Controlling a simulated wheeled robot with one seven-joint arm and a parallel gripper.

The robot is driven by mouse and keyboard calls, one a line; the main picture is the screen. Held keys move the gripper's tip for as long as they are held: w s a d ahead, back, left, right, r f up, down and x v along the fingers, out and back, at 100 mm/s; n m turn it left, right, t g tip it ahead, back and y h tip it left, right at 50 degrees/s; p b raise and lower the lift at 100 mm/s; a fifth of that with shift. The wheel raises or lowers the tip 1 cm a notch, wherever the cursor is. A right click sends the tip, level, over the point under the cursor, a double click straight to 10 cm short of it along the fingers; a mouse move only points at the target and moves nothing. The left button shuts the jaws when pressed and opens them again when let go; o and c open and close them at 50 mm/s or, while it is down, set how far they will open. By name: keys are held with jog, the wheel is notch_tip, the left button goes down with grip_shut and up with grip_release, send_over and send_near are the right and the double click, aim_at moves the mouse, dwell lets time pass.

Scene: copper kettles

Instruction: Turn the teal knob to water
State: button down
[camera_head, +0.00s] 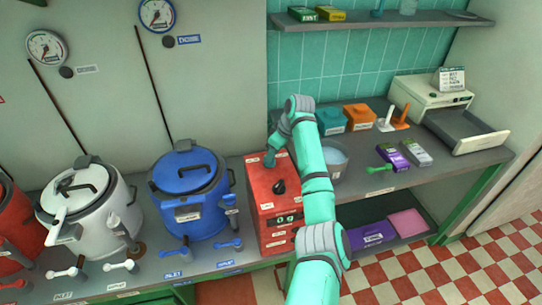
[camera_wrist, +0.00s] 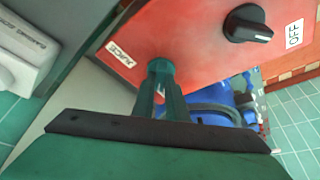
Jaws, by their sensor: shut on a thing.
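The red box (camera_head: 268,215) stands on the counter, with a control face on top. The teal knob (camera_wrist: 160,66) is on that red face in the wrist view, beside a white label reading JUICE (camera_wrist: 121,56); it is largely hidden by my fingers. My gripper (camera_wrist: 161,92) is shut on the teal knob, its two teal fingers close together. In the head view my gripper (camera_head: 270,158) is at the far end of the red face. No water label is readable. A black knob (camera_wrist: 247,24) sits apart from my fingers, near an OFF label (camera_wrist: 294,33).
A blue kettle (camera_head: 190,195) and a white kettle (camera_head: 88,210) stand left of the red box. A grey bucket (camera_head: 335,158) is close on its right, partly behind my arm. Small boxes (camera_head: 392,157) and a grey scanner-like machine (camera_head: 465,130) stand further right.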

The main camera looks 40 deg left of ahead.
jog(key=shift+d+f, duration=0.1)
dwell(0.4)
jog(key=c, duration=1.8)
grip_release()
jog(key=shift+o, duration=0.2)
jog(key=shift+d+r, duration=0.1)
jog(key=shift+r, duration=0.45)
jog(key=v, duration=0.9)
jog(key=shift+r, duration=0.35)
